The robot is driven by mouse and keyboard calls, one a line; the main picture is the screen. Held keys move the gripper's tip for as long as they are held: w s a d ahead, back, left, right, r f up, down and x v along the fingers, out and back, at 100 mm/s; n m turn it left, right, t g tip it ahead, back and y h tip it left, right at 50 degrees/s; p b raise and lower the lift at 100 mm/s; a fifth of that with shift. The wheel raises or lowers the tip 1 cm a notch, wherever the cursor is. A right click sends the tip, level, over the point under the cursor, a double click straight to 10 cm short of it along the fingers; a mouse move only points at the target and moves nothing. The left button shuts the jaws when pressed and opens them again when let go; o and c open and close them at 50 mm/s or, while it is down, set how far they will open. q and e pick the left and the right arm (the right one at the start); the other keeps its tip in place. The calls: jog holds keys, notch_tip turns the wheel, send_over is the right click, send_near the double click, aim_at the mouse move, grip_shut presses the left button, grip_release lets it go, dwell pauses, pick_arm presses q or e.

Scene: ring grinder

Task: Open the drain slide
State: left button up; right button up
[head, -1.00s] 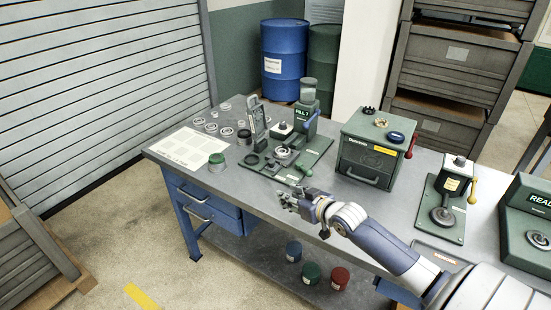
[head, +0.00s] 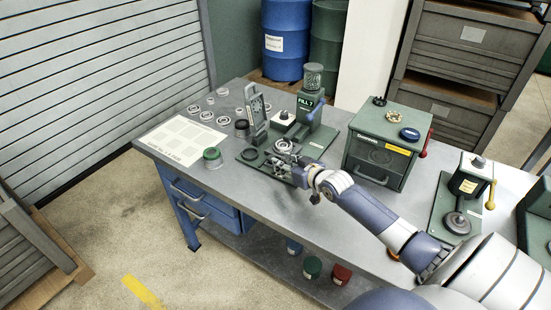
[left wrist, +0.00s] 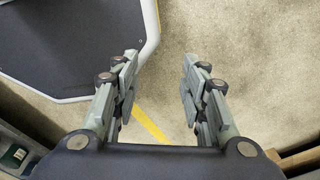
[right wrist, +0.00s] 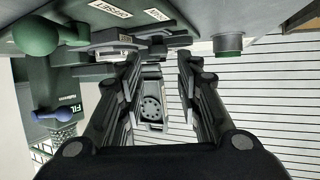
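The green fixture base (head: 250,157) stands on the bench with a FILL 7 tower (head: 307,108) and a perforated upright bracket (head: 256,108). My right gripper (head: 298,172) is at its front right edge and covers that part in the head view. In the right wrist view the right gripper (right wrist: 160,62) is open, with the perforated bracket (right wrist: 152,110) seen between its fingers. A green ball knob (right wrist: 36,33) on a short rod is left of the fingers, near small white labels (right wrist: 108,8). I cannot tell which part is the drain slide. My left gripper (left wrist: 160,65) is open and empty above the floor.
A green box (head: 388,140) with loose parts on top stands right of the fixture. A lever press (head: 460,200) is farther right. The bench's front-left strip is clear.

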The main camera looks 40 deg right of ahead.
aim_at(272, 157)
jog(key=x, duration=0.5)
jog(key=shift+d, duration=0.15)
jog(key=shift+w+f, duration=0.15)
jog(key=shift+w, duration=0.3)
jog(key=shift+w+f, duration=0.2)
jog(key=shift+w, duration=0.05)
jog(key=shift+c, duration=0.2)
grip_shut()
pick_arm(q)
jog(key=shift+w+d, duration=0.35)
jog(key=shift+w, duration=0.45)
pick_arm(e)
jog(key=shift+s, duration=0.1)
